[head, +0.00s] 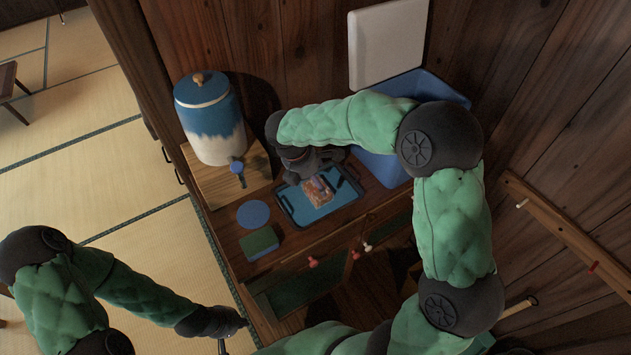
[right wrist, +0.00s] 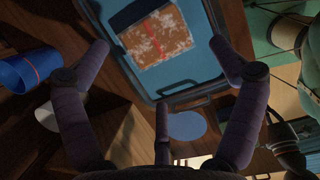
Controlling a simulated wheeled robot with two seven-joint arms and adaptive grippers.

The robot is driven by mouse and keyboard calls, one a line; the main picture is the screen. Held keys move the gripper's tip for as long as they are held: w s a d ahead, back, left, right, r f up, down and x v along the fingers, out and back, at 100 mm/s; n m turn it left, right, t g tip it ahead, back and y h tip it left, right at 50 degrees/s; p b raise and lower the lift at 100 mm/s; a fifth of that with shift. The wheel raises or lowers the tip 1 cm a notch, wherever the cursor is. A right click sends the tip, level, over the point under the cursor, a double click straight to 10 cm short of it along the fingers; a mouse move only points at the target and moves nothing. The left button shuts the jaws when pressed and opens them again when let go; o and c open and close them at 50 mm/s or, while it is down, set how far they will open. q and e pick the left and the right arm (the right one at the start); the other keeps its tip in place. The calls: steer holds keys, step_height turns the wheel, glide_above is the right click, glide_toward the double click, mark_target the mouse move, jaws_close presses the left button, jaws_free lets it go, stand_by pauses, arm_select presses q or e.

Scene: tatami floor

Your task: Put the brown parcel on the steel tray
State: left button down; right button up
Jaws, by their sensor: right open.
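The brown parcel (head: 320,190), patched with white and crossed by a red stripe, appears to lie flat on the tray (head: 296,211). The tray looks blue, with a dark rim and handles. In the right wrist view the parcel (right wrist: 155,40) is on the tray's blue surface (right wrist: 188,68), beyond my fingers. My right gripper (right wrist: 163,62) is open and empty, its fingers spread wide and apart from the parcel. In the head view it is over the tray's far side, partly hidden by its own arm. My left gripper (head: 232,325) is low, left of the cabinet; its fingers are unclear.
A blue-and-white dispenser (head: 212,125) stands on a wooden stand (head: 235,182) left of the tray. A blue disc (head: 253,214) and green block (head: 259,243) lie nearer. A blue bin (head: 380,168) stands right of the tray. Wooden walls close in behind. Tatami (head: 110,170) is open at left.

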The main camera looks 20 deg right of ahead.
steer(key=p+v, duration=0.1)
steer(key=v, duration=0.4)
steer(key=shift+r, duration=0.3)
